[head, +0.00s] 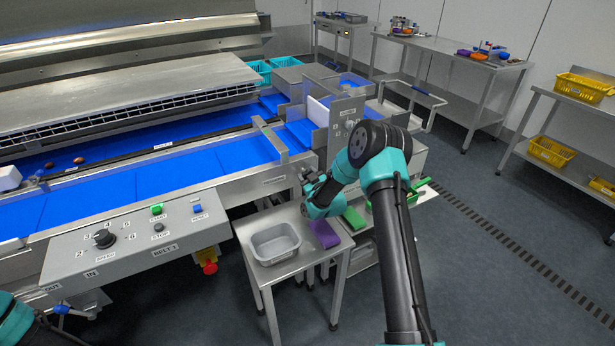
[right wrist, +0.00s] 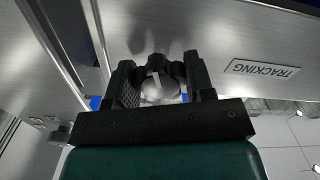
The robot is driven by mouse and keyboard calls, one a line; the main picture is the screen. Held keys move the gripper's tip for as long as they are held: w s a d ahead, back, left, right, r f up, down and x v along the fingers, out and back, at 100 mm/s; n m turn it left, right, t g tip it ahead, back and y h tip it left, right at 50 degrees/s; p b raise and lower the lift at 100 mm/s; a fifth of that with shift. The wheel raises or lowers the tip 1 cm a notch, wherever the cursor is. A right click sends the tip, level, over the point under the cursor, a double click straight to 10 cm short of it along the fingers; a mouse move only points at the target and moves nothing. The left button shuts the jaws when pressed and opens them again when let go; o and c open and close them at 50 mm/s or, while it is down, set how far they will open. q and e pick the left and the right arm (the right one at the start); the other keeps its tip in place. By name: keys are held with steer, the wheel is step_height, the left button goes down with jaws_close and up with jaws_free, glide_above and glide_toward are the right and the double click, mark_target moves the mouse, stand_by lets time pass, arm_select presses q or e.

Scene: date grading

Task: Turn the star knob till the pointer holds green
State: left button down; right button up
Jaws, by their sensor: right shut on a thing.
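The star knob (right wrist: 160,70) is dark with rounded lobes and a shiny pale centre bearing a mark. It sits on the steel side of the conveyor, beside a TRACKING label (right wrist: 264,70). My right gripper (right wrist: 158,88) has its two ridged jaws shut on the knob, one on each side. In the head view my right gripper (head: 308,180) is at the conveyor's near side, by its right end, and mostly hides the knob. I cannot make out a pointer or a green zone in either view. My left gripper is out of view.
Below my right gripper stands a small steel table (head: 262,283) with a grey tub (head: 275,262) and a purple cloth (head: 325,235). A control panel (head: 120,262) with knob and buttons is to the left. The blue belt (head: 170,178) runs behind.

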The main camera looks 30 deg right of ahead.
mark_target(304, 163)
steer(key=shift+m, duration=0.8)
steer(key=o, duration=0.9)
steer(key=shift+r, duration=0.1)
steer(key=shift+r, duration=0.15)
step_height(304, 163, up, 3)
steer(key=shift+r, duration=0.1)
steer(key=s+a, duration=0.2)
steer(key=s, duration=0.2)
steer(key=s+a+r, duration=0.1)
steer(key=s+a, duration=0.2)
steer(key=s, duration=0.2)
steer(key=s+a, duration=0.3)
steer(key=s, duration=0.1)
steer(key=shift+s+a+r, duration=0.15)
steer(key=shift+s, duration=0.2)
